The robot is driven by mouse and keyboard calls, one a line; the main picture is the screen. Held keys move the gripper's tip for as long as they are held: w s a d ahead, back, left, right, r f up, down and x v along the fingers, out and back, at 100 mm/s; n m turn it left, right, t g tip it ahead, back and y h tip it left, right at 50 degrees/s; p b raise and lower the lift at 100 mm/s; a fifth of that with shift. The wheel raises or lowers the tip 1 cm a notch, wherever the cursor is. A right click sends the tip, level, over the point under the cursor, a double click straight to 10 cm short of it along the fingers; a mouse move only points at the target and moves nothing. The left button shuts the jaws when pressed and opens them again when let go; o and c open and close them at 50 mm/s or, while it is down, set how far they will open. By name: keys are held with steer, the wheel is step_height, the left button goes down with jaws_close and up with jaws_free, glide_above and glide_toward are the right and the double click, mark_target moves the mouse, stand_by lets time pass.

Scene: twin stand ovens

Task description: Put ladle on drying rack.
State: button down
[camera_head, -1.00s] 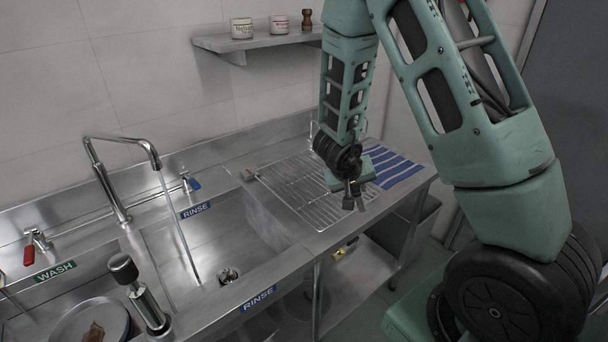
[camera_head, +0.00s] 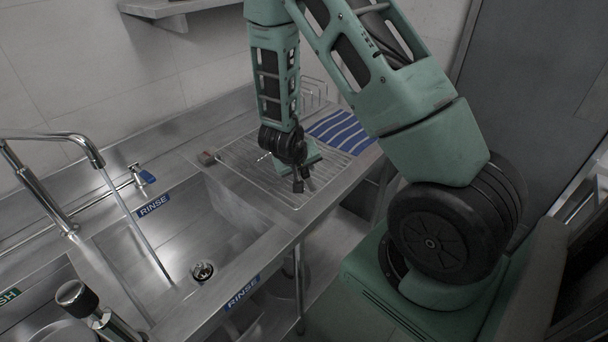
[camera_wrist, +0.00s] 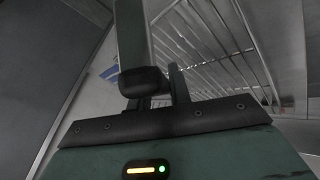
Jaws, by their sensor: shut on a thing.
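The wire drying rack (camera_head: 243,166) lies on the steel counter to the right of the rinse sink; its bars also show in the wrist view (camera_wrist: 215,45). My gripper (camera_head: 302,178) points down just above the front right part of the rack. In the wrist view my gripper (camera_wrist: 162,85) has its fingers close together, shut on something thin. I take it to be the ladle, but its shape is not clear. A small bright piece (camera_head: 263,157) shows left of my wrist. Whether the held thing touches the rack cannot be told.
The rinse basin (camera_head: 175,235) with a tall tap (camera_head: 50,190) is on the left. A blue-striped cloth (camera_head: 340,131) lies right of the rack. A wall shelf (camera_head: 165,8) is above.

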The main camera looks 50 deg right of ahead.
steer(key=shift+f, duration=0.95)
